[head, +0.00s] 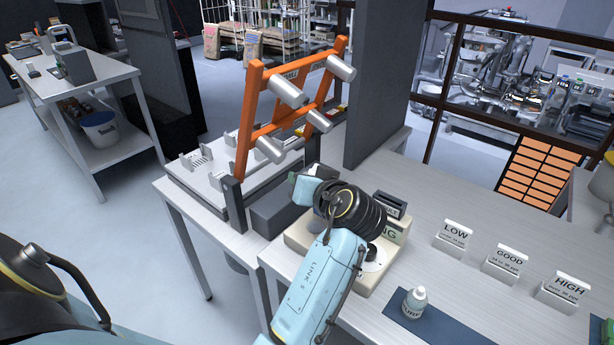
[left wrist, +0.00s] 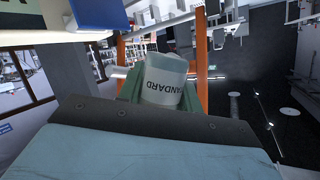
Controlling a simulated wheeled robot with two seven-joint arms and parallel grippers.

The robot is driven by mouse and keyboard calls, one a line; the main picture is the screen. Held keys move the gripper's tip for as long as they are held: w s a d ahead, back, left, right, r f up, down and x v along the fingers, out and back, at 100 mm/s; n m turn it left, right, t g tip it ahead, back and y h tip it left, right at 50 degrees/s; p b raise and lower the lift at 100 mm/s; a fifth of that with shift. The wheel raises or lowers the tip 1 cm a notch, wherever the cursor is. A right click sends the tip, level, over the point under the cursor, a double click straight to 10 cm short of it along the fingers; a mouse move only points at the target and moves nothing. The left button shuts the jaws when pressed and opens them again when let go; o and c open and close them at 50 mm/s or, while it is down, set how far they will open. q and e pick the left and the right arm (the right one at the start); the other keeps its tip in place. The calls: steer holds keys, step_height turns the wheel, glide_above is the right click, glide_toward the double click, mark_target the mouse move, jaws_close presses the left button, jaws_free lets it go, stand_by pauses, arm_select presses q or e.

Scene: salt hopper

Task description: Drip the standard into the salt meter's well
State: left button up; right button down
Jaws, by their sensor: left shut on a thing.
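My left gripper (left wrist: 160,92) is shut on a white bottle labelled STANDARD (left wrist: 163,80), seen close up in the left wrist view between the green fingers. In the head view my wrist largely hides the hand and the bottle, above the back left of the salt meter. The salt meter (head: 300,238) is a beige box at the left end of the right-hand table, partly covered by my forearm. A round part (head: 374,256) shows on its top; I cannot tell whether it is the well. My right gripper is not in view.
A small white bottle (head: 414,302) stands on a blue mat (head: 445,330). Signs LOW (head: 453,238), GOOD (head: 505,263) and HIGH (head: 562,291) stand in a row. An orange rack with metal cylinders (head: 250,120) rises behind the meter, beside a dark upright panel (head: 385,80).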

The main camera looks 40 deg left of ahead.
arm_select(q)
steer(key=m+p, duration=0.1)
steer(key=s+a+m+g+y+p, duration=0.1)
steer(key=m+p, duration=0.1)
steer(key=m+y+p, duration=0.1)
steer(key=p, duration=0.1)
steer(key=shift+s+a, duration=0.15)
steer(key=shift+s, duration=0.15)
steer(key=m+y+p, duration=0.1)
steer(key=m, duration=0.2)
steer(key=m+y+p, duration=0.2)
steer(key=m, duration=0.2)
steer(key=m+y+p, duration=0.1)
steer(key=m+p, duration=0.1)
steer(key=m, duration=0.1)
steer(key=shift+s+a+r+m+y, duration=0.2)
steer(key=shift+s+r+m+y, duration=0.1)
steer(key=shift+m+y, duration=0.1)
steer(key=shift+w, duration=0.1)
stand_by(0.7)
stand_by(1.2)
